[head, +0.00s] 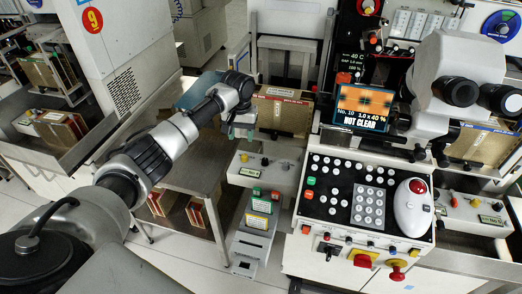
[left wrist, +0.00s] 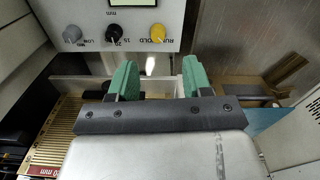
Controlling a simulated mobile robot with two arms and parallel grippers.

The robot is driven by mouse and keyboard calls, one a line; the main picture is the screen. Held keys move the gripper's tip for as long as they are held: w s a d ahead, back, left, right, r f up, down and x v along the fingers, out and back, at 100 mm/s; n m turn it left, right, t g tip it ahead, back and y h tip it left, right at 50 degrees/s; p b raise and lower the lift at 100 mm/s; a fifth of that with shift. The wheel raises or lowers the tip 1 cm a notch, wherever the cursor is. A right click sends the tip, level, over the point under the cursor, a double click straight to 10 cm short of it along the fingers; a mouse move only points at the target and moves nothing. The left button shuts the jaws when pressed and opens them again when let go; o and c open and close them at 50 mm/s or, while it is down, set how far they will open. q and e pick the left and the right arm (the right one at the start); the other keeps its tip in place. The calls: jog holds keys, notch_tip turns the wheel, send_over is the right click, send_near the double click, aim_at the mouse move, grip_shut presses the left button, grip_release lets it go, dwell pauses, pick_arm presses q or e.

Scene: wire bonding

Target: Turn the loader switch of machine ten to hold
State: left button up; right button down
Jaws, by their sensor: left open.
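The screen (head: 363,107) of the machine in the middle of the head view reads No. 10. Left of its button console is a pale loader panel (head: 267,176) with a row of small knobs. In the left wrist view, the panel appears upside down and carries a grey knob (left wrist: 72,34), a black knob (left wrist: 114,32) and a yellow switch (left wrist: 157,33) marked RUN and HOLD. Its exact pointing direction is hard to read. My left gripper (head: 239,133) is open and empty, its green pads (left wrist: 160,78) apart, near the yellow switch and not touching it. My right gripper is out of view.
A brown magazine box (head: 283,111) stands behind the loader panel. The button console (head: 350,200) with a white trackball unit (head: 413,207) is at right, under a microscope (head: 460,75). A low table (head: 190,178) lies under my left arm. Machine 9 (head: 125,60) is at left.

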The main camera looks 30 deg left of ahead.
aim_at(244, 156)
pick_arm(q)
jog(key=f, duration=0.5)
jog(key=shift+w+d+f, duration=0.1)
jog(key=shift+w+f, duration=0.05)
jog(key=shift+w, duration=0.05)
notch_tip(244, 156, down, 4)
jog(key=shift+w+r, duration=0.15)
jog(key=shift+r, duration=0.05)
jog(key=shift+f, duration=0.35)
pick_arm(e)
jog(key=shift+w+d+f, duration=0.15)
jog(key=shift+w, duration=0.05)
pick_arm(q)
grip_shut()
